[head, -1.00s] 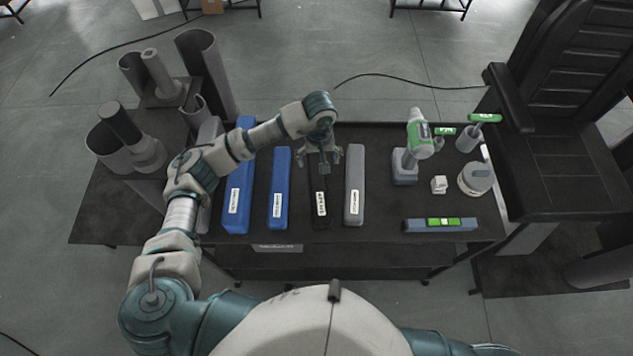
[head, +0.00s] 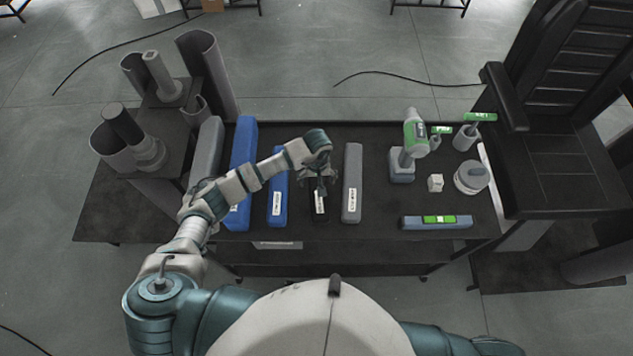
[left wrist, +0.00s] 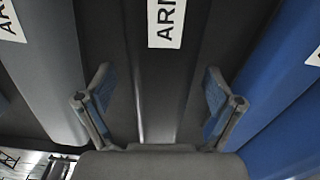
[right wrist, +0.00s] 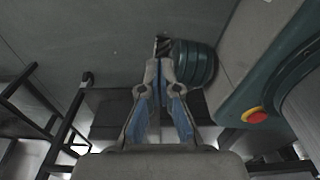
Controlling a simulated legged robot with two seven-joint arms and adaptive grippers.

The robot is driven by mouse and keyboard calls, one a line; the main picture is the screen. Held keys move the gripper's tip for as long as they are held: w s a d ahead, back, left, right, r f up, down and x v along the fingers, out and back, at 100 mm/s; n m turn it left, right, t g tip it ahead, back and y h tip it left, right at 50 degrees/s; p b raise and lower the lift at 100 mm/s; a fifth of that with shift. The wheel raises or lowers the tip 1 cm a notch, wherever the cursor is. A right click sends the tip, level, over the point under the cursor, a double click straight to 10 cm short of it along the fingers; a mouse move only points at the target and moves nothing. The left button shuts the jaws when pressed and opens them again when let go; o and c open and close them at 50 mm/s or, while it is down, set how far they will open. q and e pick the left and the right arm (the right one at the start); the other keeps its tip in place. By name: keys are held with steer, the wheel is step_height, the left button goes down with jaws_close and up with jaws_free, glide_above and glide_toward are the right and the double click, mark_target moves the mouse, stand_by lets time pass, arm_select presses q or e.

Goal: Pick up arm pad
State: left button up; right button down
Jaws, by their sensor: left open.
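The arm pad (head: 319,211) is a long black bar with a white label, lying on the dark table between a blue bar and a grey bar. My left gripper (head: 320,184) is above it, hiding part of it in the head view. In the left wrist view the open fingers of the left gripper (left wrist: 157,88) stand to either side of the black pad (left wrist: 165,105), with its label at the top. Contact cannot be told. My right gripper (right wrist: 159,68) appears shut, with nothing seen between its fingers; it is away from the pad.
A blue bar (head: 278,190) lies close left of the pad and a grey bar (head: 352,185) close right. A larger blue bar (head: 243,150) is farther left. A drill (head: 411,140), a white cube (head: 435,183) and a spirit level (head: 437,222) are on the table's right side.

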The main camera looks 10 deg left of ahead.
mark_target(317, 179)
arm_select(q)
steer(key=shift+d, duration=0.2)
steer(key=c, duration=1.1)
steer(key=shift+a, duration=0.3)
steer(key=c, duration=0.5)
steer(key=shift+a+r, duration=0.1)
steer(key=shift+r, duration=0.3)
steer(key=r, duration=0.5)
steer(key=r+b, duration=0.1)
steer(key=r, duration=0.3)
steer(key=shift+d+r, duration=0.2)
steer(key=shift+r, duration=0.2)
step_height(317, 179, up, 3)
steer(key=shift+f+p, duration=0.1)
steer(key=shift+p, duration=0.2)
arm_select(e)
steer(key=shift+d+f, duration=0.25)
steer(key=shift+d, duration=0.3)
